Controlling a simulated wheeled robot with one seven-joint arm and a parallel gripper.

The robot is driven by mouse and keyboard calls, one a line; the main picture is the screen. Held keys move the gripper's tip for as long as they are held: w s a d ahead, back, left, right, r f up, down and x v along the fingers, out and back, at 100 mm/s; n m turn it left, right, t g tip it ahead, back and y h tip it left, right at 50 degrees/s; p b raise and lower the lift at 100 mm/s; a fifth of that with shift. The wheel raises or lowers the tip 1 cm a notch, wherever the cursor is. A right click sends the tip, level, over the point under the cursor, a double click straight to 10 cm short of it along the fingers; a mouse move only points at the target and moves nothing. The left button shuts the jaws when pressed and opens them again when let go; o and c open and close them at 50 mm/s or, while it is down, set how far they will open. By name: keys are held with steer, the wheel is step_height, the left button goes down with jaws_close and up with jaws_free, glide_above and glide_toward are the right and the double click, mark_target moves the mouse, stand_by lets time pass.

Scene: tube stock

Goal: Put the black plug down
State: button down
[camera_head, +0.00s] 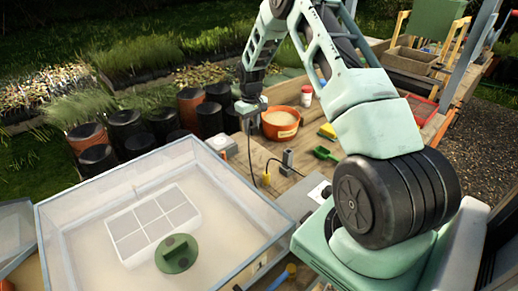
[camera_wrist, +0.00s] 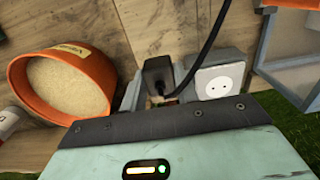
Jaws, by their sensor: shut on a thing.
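My gripper (camera_head: 250,106) is at the far side of the wooden bench, between the orange pot and the white socket box. In the wrist view its fingers (camera_wrist: 157,92) are shut on the black plug (camera_wrist: 158,72), one finger on each side. A black cable (camera_wrist: 203,50) runs from the plug and hangs down toward the bench in the head view. The white socket box (camera_wrist: 214,80) is close beside the plug; it also shows in the head view (camera_head: 222,146). The plug looks apart from the socket face. I cannot tell how high it is.
An orange pot of sand (camera_wrist: 70,80) stands close on the other side of my gripper. A large clear-walled tray (camera_head: 85,215) fills the front left. Several dark pots (camera_head: 125,130) stand behind. A small grey upright block (camera_head: 287,160) and green scoop (camera_head: 325,153) are on the bench.

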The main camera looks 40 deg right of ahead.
steer(key=p, duration=0.3)
glide_above(253, 152)
step_height(253, 152, down, 8)
steer(key=shift+r, duration=0.2)
steer(key=shift+f, duration=0.2)
steer(key=shift+b, duration=0.3)
steer(key=shift+f+b, duration=0.35)
steer(key=shift+f, duration=0.15)
steer(key=shift+f, duration=0.2)
steer(key=c, duration=1.1)
jaws_free()
steer(key=shift+r, duration=0.1)
steer(key=shift+o, duration=0.2)
